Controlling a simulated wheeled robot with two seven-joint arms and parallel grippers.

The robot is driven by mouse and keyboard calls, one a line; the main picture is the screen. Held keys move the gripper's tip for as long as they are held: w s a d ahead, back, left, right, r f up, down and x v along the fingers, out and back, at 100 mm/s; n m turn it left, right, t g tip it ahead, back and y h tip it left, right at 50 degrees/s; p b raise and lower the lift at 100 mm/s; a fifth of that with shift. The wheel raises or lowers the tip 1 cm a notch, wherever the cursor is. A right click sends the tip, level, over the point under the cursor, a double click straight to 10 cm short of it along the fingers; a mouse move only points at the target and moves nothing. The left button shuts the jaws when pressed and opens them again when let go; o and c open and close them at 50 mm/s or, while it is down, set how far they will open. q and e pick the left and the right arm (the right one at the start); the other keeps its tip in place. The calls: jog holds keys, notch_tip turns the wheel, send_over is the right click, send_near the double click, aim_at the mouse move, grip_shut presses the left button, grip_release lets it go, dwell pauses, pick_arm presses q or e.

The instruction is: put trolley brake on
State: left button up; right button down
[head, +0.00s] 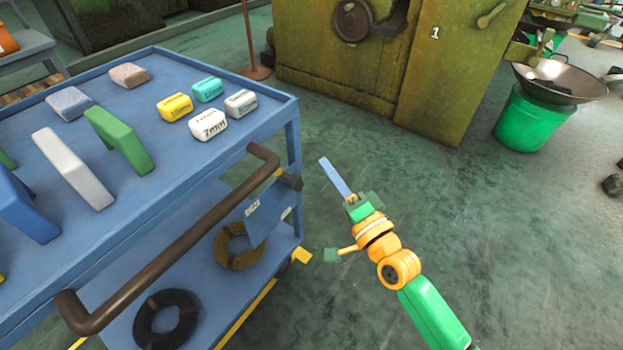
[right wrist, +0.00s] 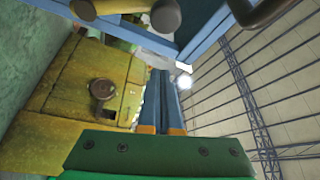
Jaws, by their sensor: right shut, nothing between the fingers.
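The blue trolley (head: 222,160) stands at the left of the head view, with a brown push handle (head: 170,262) along its near right side. A small yellow piece (head: 302,256) shows low at the trolley's right corner; I cannot tell if it is the brake. A blue plate with a small label (head: 268,212) hangs below the handle's far end. My right gripper (head: 324,162) is to the right of the trolley, apart from it, shut and empty. Its blue fingers (right wrist: 164,80) lie together in the right wrist view. My left gripper is out of view.
Several small labelled boxes (head: 209,124) and larger blocks lie on the trolley top. Two dark coils (head: 167,320) lie on its lower shelf. A yellow-green machine (head: 390,70) stands behind, with a green bucket (head: 537,120) at the right. The floor (head: 520,250) at the right is clear.

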aim_at(296, 184)
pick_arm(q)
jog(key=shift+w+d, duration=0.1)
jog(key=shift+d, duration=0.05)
pick_arm(e)
jog(key=a, duration=0.2)
jog(key=a+f, duration=0.1)
jog(key=shift+s+a+f, duration=0.1)
jog(key=shift+s+a, duration=0.15)
jog(key=shift+s, duration=0.15)
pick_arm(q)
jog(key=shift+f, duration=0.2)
pick_arm(e)
jog(key=shift+s, duration=0.1)
